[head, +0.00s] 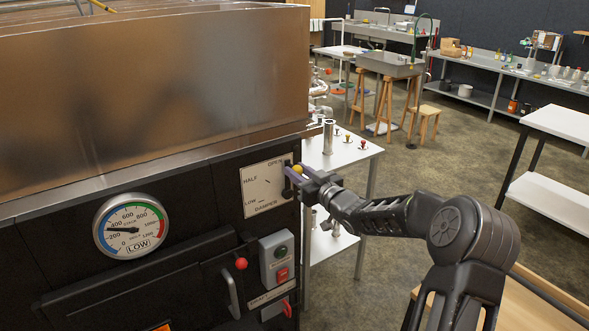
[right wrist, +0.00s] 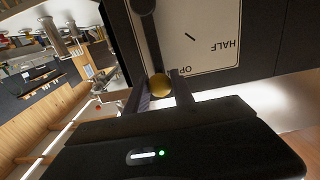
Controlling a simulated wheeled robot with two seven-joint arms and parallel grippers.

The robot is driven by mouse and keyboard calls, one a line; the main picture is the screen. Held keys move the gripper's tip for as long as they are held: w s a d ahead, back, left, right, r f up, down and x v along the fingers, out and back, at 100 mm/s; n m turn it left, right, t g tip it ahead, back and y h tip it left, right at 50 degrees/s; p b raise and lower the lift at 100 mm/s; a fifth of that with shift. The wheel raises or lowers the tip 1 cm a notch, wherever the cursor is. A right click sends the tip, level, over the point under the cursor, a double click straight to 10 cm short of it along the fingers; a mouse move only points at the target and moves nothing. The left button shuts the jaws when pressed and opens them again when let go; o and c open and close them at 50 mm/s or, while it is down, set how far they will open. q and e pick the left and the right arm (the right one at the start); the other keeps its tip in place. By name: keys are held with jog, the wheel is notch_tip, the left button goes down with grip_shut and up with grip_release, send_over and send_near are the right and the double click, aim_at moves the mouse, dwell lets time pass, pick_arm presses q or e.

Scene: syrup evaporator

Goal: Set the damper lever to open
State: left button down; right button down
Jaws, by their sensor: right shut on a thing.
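The damper plate (head: 262,187) is white, marked OPEN at the top, HALF at the left and LOW below, on the dark front of the evaporator. The damper lever has a yellow ball knob (head: 298,169), which shows beside the OPEN end of the plate. In the right wrist view the dark lever bar (right wrist: 152,45) runs to the knob (right wrist: 160,87), close to the partly hidden OPEN label. My right gripper (head: 295,179) is shut on the lever at its knob, with one finger (right wrist: 160,98) on each side. My left gripper is out of view.
A round gauge (head: 131,226) reading low sits left of the plate. A white table (head: 345,155) with small fittings stands behind my right arm.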

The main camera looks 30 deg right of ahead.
jog(key=shift+d, duration=0.1)
dwell(0.3)
jog(key=c, duration=1.1)
grip_release()
jog(key=s+b, duration=0.1)
jog(key=s, duration=0.7)
jog(key=shift+b, duration=0.3)
